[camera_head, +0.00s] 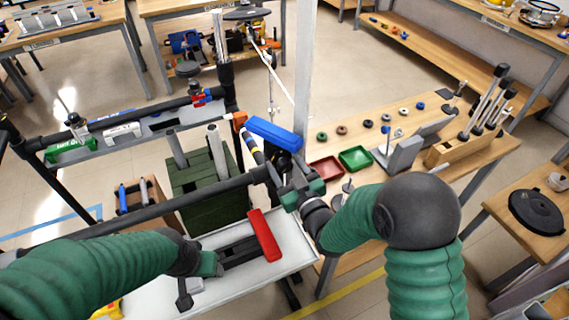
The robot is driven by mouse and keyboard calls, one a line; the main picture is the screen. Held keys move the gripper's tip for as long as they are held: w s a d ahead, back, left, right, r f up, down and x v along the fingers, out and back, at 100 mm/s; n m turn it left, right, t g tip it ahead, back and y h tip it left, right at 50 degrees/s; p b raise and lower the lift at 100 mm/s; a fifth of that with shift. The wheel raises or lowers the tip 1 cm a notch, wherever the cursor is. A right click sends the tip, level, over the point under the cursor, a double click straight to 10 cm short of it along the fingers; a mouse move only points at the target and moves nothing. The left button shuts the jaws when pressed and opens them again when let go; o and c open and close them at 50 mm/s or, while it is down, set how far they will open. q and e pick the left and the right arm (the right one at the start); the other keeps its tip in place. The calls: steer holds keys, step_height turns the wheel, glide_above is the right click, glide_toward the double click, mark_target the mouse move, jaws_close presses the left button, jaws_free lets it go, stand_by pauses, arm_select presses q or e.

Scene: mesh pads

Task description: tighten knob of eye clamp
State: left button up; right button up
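I cannot clearly make out the eye clamp or its knob. An orange piece (239,118) sits on the black post (226,85) beside a blue block (272,133). A dark rod with yellow and white bands (253,148) runs down from there. My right gripper (290,178) is just below the blue block, by the end of the black rail (190,194). Its fingertips overlap dark parts there, so I cannot tell whether it grips anything. My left gripper (200,280) is low over the white tray (295,258), apart from the rail. Its finger opening is unclear.
A red block (264,235) with dark bars lies on the white tray. Red (325,168) and green (355,158) trays, several small rings and a tool rack (460,148) stand on the right bench. A dark green crate (205,190) is behind the rail.

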jaws_close()
